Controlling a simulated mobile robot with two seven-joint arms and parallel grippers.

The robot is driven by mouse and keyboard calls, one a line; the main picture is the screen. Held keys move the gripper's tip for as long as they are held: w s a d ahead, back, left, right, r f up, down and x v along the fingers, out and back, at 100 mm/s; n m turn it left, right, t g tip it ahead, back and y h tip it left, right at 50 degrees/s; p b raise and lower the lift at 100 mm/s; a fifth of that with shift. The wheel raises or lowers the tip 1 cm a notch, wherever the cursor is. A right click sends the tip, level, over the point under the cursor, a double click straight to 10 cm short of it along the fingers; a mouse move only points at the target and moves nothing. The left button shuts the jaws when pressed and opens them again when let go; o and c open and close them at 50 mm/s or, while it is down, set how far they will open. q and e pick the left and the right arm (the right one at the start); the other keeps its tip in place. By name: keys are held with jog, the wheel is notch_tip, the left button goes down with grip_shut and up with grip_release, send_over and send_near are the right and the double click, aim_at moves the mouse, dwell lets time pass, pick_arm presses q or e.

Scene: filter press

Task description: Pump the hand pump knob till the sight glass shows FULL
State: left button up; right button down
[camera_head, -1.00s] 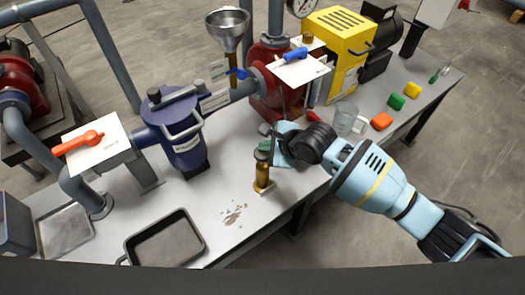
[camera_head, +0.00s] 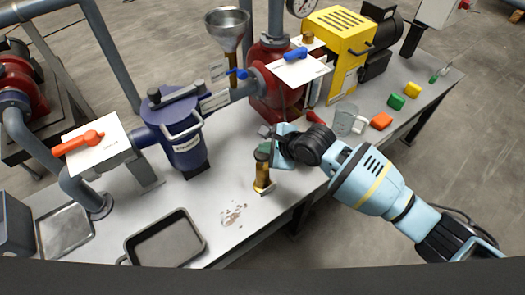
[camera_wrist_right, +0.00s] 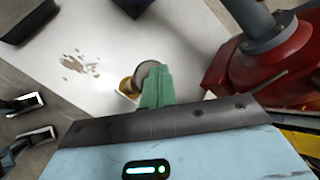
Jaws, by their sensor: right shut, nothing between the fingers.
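The hand pump (camera_head: 262,178) is a brass upright cylinder with a dark knob (camera_head: 262,153) on top, standing near the bench's front edge. My right gripper (camera_head: 268,143) is shut and empty, right at the knob. In the right wrist view, its green fingers (camera_wrist_right: 156,88) overlap the round grey knob (camera_wrist_right: 147,70), with the brass body (camera_wrist_right: 127,87) partly hidden behind. I cannot tell whether fingers and knob touch. My left gripper (camera_wrist_right: 35,118) shows at the left edge of the wrist view, its fingers apart. I cannot make out a sight glass reading.
A blue strainer housing (camera_head: 183,138) stands behind left, and a red pump body (camera_head: 270,85) behind. A black tray (camera_head: 165,244) lies front left. A clear mug (camera_head: 347,120) and coloured blocks (camera_head: 381,121) lie to the right. A brown stain marks the bench before the pump.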

aim_at(266, 155)
pick_arm(q)
jog(key=shift+s+f+b, duration=0.35)
jog(key=shift+s+f, duration=0.1)
jog(key=shift+f, duration=0.1)
pick_arm(e)
jog(key=shift+s+f, duration=0.1)
jog(key=shift+f, duration=1.7)
dwell(0.8)
pick_arm(q)
jog(key=shift+w+r, duration=0.1)
jog(key=shift+r, duration=0.05)
pick_arm(e)
jog(key=shift+r, duration=0.2)
pick_arm(q)
jog(key=w+r+p, duration=0.3)
jog(key=r, duration=0.2)
jog(key=shift+w+t, duration=0.4)
pick_arm(e)
jog(key=shift+r, duration=2.25)
jog(key=shift+r+p, duration=0.6)
jog(key=shift+r, duration=0.25)
jog(key=shift+r+p, duration=1.05)
jog(key=shift+r, duration=0.75)
pick_arm(q)
jog(key=w+r+t, duration=0.1)
jog(key=w+r, duration=0.3)
jog(key=r, duration=0.1)
pick_arm(e)
jog(key=shift+f, duration=0.15)
